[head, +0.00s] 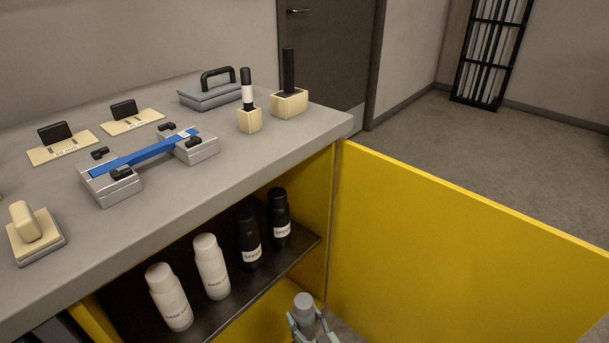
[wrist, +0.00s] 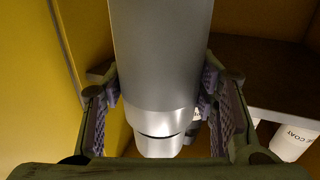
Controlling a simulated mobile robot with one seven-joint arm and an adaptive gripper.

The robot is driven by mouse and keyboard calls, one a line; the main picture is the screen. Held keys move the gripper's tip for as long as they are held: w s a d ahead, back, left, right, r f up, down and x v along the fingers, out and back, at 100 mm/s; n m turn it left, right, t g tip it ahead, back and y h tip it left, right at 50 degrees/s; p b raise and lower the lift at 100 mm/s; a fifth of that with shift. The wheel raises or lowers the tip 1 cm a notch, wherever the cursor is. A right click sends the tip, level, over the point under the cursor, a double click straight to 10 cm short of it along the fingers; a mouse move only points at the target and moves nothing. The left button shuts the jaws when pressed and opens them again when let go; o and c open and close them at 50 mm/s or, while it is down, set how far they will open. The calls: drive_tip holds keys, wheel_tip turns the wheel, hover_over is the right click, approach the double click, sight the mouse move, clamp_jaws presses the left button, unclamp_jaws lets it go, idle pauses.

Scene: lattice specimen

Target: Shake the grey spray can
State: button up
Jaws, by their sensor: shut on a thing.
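The grey spray can (head: 303,309) shows at the bottom of the head view, in front of the open yellow cabinet. My gripper (head: 306,328) is around it, with only its fingertips in that view. In the wrist view the can (wrist: 160,70) fills the middle, a smooth grey cylinder with a narrower shoulder end toward the bottom. My gripper (wrist: 160,112) has its two ridged finger pads against the can's left and right sides. The can's lower part is cut off in the head view.
Two white cans (head: 170,298) and two black cans (head: 248,238) stand on the dark cabinet shelf (head: 262,276). The open yellow door (head: 460,250) stands to the right. The grey countertop (head: 225,165) above holds a clamp fixture with a blue strip (head: 145,152) and several small items.

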sight(309, 314)
wheel_tip(309, 314, up, 5)
drive_tip(key=shift+d+r, duration=0.15)
drive_tip(key=shift+r, duration=0.05)
wheel_tip(309, 314, down, 8)
drive_tip(key=shift+r, duration=0.4)
